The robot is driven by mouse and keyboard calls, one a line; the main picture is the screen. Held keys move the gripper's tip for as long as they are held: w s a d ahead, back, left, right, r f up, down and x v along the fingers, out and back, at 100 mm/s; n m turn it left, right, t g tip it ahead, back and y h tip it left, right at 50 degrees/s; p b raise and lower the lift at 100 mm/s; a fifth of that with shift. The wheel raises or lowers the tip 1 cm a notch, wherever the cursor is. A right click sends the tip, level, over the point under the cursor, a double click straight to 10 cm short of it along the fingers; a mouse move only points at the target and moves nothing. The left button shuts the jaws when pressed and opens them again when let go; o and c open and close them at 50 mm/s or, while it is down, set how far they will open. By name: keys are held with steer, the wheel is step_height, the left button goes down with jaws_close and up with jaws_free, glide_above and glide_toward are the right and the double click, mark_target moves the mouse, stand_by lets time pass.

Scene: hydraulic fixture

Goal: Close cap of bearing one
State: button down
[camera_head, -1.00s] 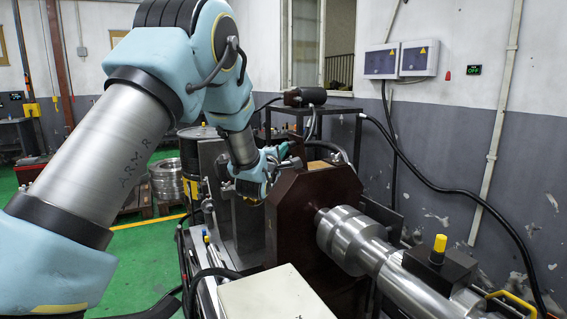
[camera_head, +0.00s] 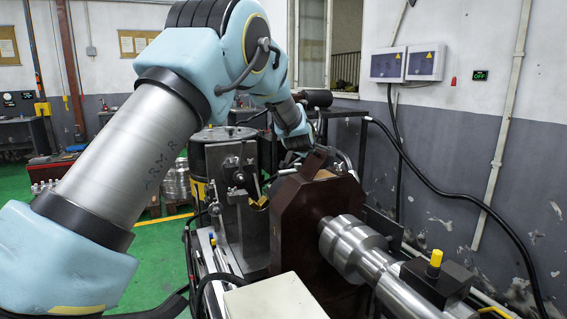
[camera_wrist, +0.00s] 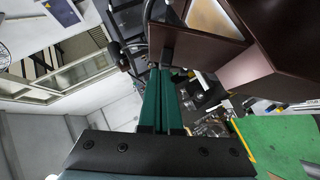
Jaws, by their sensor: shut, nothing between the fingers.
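The brown bearing housing (camera_head: 303,222) stands around the steel shaft (camera_head: 350,245). A small brown piece (camera_head: 315,163) stands tilted up from its top; it may be the bearing's cap, but I cannot tell for certain. Brown parts of the housing (camera_wrist: 285,70) fill the upper right of the wrist view. In that view my gripper (camera_wrist: 161,72) shows its two green fingers together, shut and empty, with the tips close to a brown edge; contact is unclear. In the head view my wrist is behind and above the housing, and the fingertips are hidden.
A dark drum (camera_head: 220,157) and an upright grey metal bracket (camera_head: 233,205) stand left of the housing. A black block with a yellow knob (camera_head: 435,262) sits by the shaft at right. A black hose (camera_head: 425,170) runs along the wall. Green floor is open at left.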

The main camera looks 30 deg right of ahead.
steer(key=d, duration=0.2)
steer(key=shift+s+d+f, duration=0.3)
steer(key=shift+d, duration=0.1)
steer(key=shift+s+d+f+p, duration=0.1)
steer(key=shift+d+f+p, duration=0.15)
steer(key=shift+d, duration=0.3)
steer(key=shift+d+f+p, duration=0.25)
steer(key=shift+d, duration=0.25)
steer(key=shift+s+d+f, duration=0.15)
steer(key=shift+d+f, duration=1.35)
steer(key=b+v, duration=0.4)
steer(key=v, duration=0.6)
steer(key=shift+s+a, duration=0.25)
steer(key=shift+s, duration=0.05)
steer(key=shift+r, duration=0.1)
